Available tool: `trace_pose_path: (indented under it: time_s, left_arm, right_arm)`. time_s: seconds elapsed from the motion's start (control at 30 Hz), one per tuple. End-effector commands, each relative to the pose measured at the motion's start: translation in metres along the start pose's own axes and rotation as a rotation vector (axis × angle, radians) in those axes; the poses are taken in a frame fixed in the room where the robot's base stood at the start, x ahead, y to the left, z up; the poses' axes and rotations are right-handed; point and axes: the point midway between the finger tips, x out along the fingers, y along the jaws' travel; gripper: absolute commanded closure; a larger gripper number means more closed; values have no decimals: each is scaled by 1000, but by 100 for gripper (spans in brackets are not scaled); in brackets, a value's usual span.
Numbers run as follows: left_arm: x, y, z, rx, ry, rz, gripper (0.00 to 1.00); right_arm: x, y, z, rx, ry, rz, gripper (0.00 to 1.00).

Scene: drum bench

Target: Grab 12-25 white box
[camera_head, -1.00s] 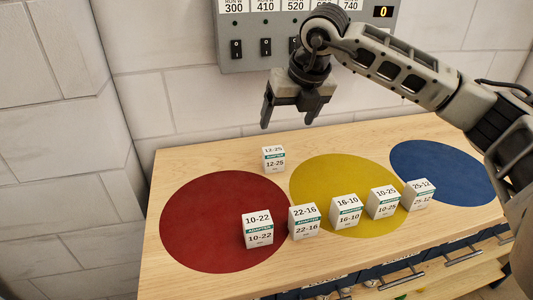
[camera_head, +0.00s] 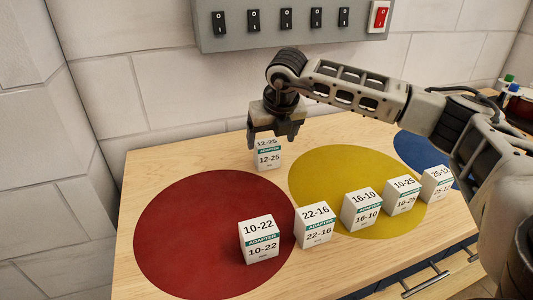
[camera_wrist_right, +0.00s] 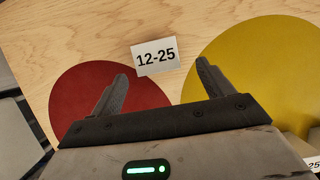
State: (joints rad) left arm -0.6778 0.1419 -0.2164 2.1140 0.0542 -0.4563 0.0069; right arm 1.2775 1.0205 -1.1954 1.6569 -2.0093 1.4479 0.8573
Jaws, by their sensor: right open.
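The white 12-25 box (camera_head: 268,157) stands upright on the wooden bench, behind the gap between the red and yellow circles. My right gripper (camera_head: 273,140) is open just above it, and its fingers partly cover the top of the box in the head view. In the right wrist view the box's labelled top (camera_wrist_right: 155,57) lies ahead of and between the two open fingertips (camera_wrist_right: 161,70). I cannot tell whether the fingers reach down beside the box. My left gripper is not in view.
White boxes 10-22 (camera_head: 259,240), 22-16 (camera_head: 314,226), 16-10 (camera_head: 362,210), 10-25 (camera_head: 402,196) and 25-12 (camera_head: 437,184) stand in a row nearer the front. The wall panel (camera_head: 290,35) with switches is behind. Bench left of the 12-25 box is clear.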

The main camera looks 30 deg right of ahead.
Motion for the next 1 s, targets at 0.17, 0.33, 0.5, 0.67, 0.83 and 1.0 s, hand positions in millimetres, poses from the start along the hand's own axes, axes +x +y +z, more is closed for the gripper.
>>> trace_pose_path:
  time_s: [0.17, 0.33, 0.5, 0.67, 0.83, 1.0]
  left_arm:
    - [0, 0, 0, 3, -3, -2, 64]
    - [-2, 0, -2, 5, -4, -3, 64]
    - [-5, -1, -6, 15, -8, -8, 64]
    - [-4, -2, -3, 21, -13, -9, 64]
    - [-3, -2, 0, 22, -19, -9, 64]
    - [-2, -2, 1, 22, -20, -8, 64]
  right_arm:
    - [22, 0, 0, 0, 1, 0, 20]
    - [32, 1, 2, -1, 2, 0, 20]
    - [57, 4, 7, 0, 1, 0, 20]
    - [75, 3, 6, 0, 1, 1, 20]
    - [78, 3, 6, 0, -1, 1, 20]
    - [78, 3, 6, 0, -1, 1, 42]
